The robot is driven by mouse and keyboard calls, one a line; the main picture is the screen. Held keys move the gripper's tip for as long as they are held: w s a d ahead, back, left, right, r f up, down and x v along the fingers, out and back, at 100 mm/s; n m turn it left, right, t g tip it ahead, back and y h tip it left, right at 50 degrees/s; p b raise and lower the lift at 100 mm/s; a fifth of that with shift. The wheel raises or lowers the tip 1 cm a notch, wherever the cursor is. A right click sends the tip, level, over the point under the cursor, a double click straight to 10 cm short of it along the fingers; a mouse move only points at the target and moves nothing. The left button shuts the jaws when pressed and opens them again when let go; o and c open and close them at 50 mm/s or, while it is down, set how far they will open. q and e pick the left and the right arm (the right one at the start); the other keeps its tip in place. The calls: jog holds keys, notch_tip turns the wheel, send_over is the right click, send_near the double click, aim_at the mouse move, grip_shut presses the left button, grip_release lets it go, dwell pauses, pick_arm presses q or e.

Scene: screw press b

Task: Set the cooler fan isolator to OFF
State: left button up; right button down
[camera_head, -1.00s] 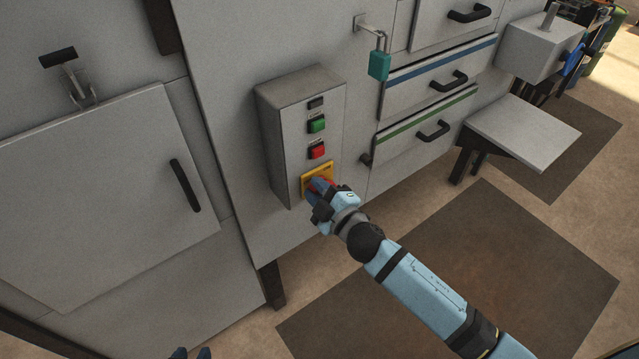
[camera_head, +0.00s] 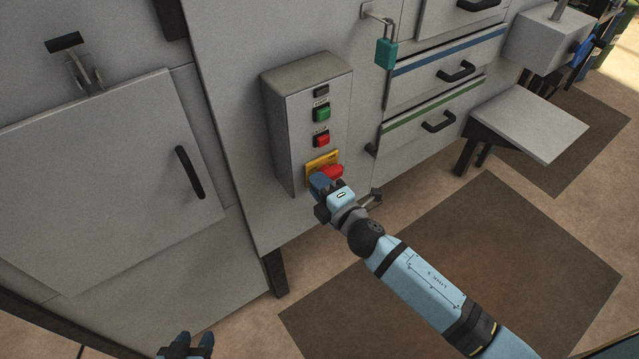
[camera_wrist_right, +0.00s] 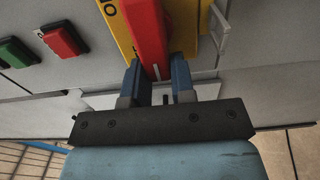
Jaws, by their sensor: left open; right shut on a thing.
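The cooler fan isolator is a red handle (camera_head: 331,172) on a yellow plate (camera_head: 322,160) at the bottom of the grey control box. My right gripper (camera_head: 322,184) is at the handle, shut on it. In the right wrist view the red handle (camera_wrist_right: 150,35) reaches down between the two blue fingers of the right gripper (camera_wrist_right: 158,78), over the yellow plate (camera_wrist_right: 118,25). Some dark lettering shows at the plate's edge, cut off by the frame. My left gripper (camera_head: 190,343) is open and empty at the bottom edge, away from the box.
A green button (camera_head: 322,113) and a red button (camera_head: 321,139) sit above the isolator on the control box (camera_head: 283,130). A teal padlock (camera_head: 386,53) hangs at the upper right. Drawers with black handles (camera_head: 438,122) are to the right, a cabinet door (camera_head: 100,190) to the left.

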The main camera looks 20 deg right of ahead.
dwell(0.4)
jog(key=c, duration=1.1)
grip_release()
pick_arm(q)
jog(key=shift+a, duration=0.15)
pick_arm(e)
jog(key=shift+o, duration=0.7)
pick_arm(q)
jog(key=shift+f+b, duration=0.25)
jog(key=shift+b, duration=0.4)
pick_arm(e)
jog(key=v, duration=1.3)
jog(key=shift+s, duration=0.4)
jog(key=shift+d, duration=0.1)
pick_arm(q)
jog(key=shift+d, duration=0.2)
